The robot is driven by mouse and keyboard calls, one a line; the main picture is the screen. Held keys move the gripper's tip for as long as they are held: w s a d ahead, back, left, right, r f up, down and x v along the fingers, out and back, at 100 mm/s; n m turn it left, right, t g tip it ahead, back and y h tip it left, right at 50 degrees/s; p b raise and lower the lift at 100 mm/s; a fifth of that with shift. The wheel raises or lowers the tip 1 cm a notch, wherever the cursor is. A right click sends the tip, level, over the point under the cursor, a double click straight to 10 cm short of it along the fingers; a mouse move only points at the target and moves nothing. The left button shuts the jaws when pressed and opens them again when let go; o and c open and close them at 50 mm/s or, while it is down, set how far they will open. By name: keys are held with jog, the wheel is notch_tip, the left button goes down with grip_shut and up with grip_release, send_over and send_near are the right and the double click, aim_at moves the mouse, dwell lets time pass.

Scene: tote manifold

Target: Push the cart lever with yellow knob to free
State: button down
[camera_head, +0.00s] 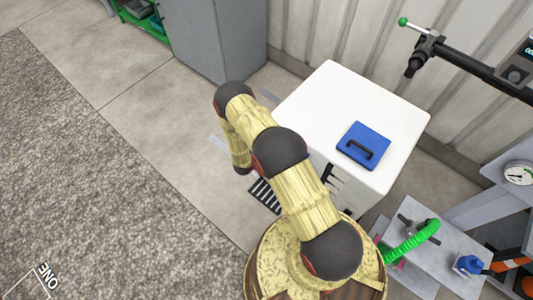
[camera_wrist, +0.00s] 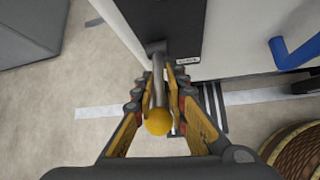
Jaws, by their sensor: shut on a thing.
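The cart lever (camera_wrist: 158,92) is a grey rod with a yellow knob (camera_wrist: 158,122) at its near end, seen in the wrist view. It comes out of a dark plate (camera_wrist: 170,25) on the side of the white cart. My gripper (camera_wrist: 165,85) has its yellow fingers on both sides of the rod, shut on it, with the knob on the near side of the fingers. In the head view the white cart (camera_head: 325,95) stands right of my arm, and the lever and gripper are hidden behind the arm.
A blue lid with a black handle (camera_head: 363,146) lies on the cart top. A blue bar (camera_wrist: 295,52) sticks out at the right in the wrist view. A grey cabinet (camera_head: 210,40) stands behind. A bench with a green hose (camera_head: 410,240) is at right. Open floor lies left.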

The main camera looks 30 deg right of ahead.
jog(key=r+y, duration=0.1)
jog(key=y, duration=0.1)
jog(key=d+r+g+y, duration=0.1)
jog(key=shift+w+g+y+p, duration=0.15)
jog(key=shift+g+y+p, duration=0.15)
jog(key=shift+y, duration=0.1)
jog(key=shift+s+d+y, duration=0.1)
jog(key=shift+s+y, duration=0.1)
jog(key=shift+y, duration=0.1)
jog(key=c, duration=1.9)
grip_release()
jog(key=shift+w+r, duration=0.1)
jog(key=shift+r, duration=0.05)
jog(key=shift+r, duration=0.15)
jog(key=v, duration=1.1)
jog(key=shift+r, duration=0.25)
